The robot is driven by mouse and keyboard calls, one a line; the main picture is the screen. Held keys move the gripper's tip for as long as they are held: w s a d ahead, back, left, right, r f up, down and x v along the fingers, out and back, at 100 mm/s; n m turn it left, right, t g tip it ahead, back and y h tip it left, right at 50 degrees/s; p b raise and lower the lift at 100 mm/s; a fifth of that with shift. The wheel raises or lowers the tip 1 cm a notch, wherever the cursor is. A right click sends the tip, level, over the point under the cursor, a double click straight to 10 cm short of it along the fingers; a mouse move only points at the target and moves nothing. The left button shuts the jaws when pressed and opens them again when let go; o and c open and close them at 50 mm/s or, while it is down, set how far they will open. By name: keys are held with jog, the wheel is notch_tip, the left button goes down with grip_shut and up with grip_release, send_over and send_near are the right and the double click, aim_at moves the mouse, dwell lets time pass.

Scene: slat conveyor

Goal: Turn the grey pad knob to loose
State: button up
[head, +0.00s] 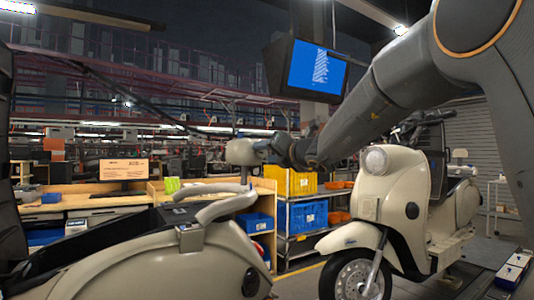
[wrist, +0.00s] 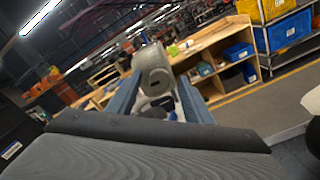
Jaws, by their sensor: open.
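A pale beige-grey pad (head: 240,151) stands on a short post above the rear of the near cream scooter (head: 195,255). In the wrist view the pad (wrist: 153,68) shows between my fingers, with a small grey round part, which looks like the knob (wrist: 155,102), low in front of it. My gripper (head: 277,150) reaches in from the right, level with the pad and close to it. In the wrist view my gripper (wrist: 160,88) has its two blue-grey fingers apart, one each side of the knob. Contact and the knob's setting cannot be told.
A second cream scooter (head: 395,205) stands at the right under my arm. A wooden workbench (head: 105,205) and a rack with yellow (head: 290,181) and blue bins (head: 302,216) stand behind. A monitor (head: 315,70) hangs above. A curved grab rail (head: 225,205) rises below the pad.

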jog(key=c, duration=1.1)
jog(key=shift+o, duration=0.2)
jog(key=shift+b, duration=0.35)
